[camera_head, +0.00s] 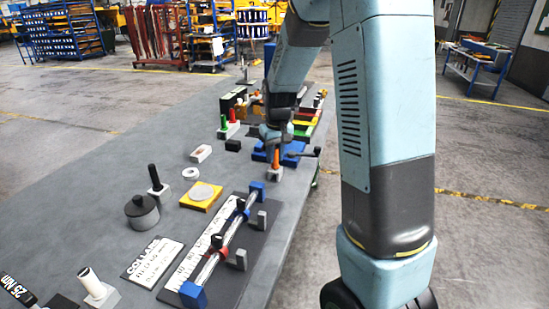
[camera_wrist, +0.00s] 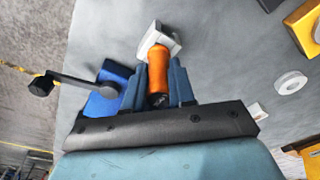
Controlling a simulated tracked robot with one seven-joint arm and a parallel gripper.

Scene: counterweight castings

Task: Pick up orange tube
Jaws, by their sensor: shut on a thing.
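The orange tube (camera_wrist: 157,72) stands in a small whitish holder block (camera_wrist: 160,38), seen in the wrist view. My gripper (camera_wrist: 158,90) has its two blue-grey fingers on either side of the tube, shut on it. In the head view the orange tube (camera_head: 276,157) shows below my gripper (camera_head: 273,138), with its holder block (camera_head: 275,173) on the table. Whether the tube's lower end is still seated in the block is hard to tell.
A blue block with a dark lever (camera_head: 305,152) stands close beside the tube. A clamp fixture with a long rod (camera_head: 222,248) lies nearer on the grey table (camera_head: 120,207). A yellow block with a pale disc (camera_head: 201,195) and a white ring (camera_head: 191,173) lie to the left.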

